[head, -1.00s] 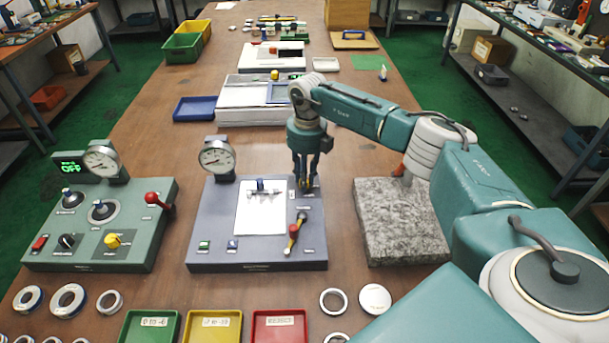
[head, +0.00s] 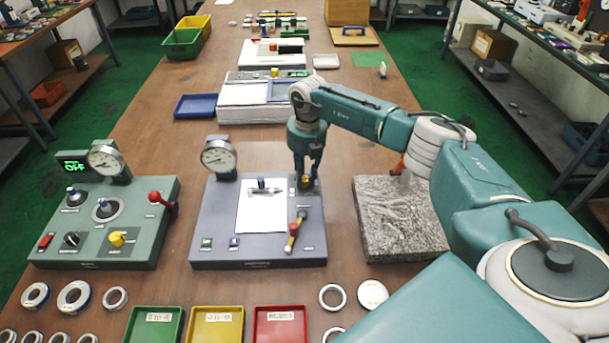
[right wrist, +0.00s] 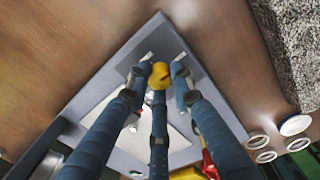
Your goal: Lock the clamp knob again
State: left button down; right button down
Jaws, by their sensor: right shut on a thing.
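The yellow clamp knob (head: 306,181) sits at the back right corner of the blue-grey gauge station (head: 228,257). My right gripper (head: 307,178) points straight down on it and hides much of it in the head view. In the right wrist view the yellow knob (right wrist: 159,76) lies between the fingertips of my right gripper (right wrist: 158,80), with a small red mark on it. The fingers are shut on the knob. My left gripper is in neither view.
A red-and-yellow lever (head: 294,233) stands at the station's front right, and a dial gauge (head: 219,157) at its back left. A granite block (head: 400,235) is close on the right. A green control station (head: 95,255) stands left. Trays and rings lie in front.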

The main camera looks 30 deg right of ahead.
aim_at(306, 179)
dwell(0.3)
jog(key=c, duration=1.5)
grip_release()
jog(key=shift+r, duration=0.15)
jog(key=r, duration=1.1)
jog(key=shift+s+d+r, duration=0.1)
jog(key=shift+d+r, duration=0.1)
jog(key=shift+r, duration=0.2)
jog(key=shift+f, duration=0.1)
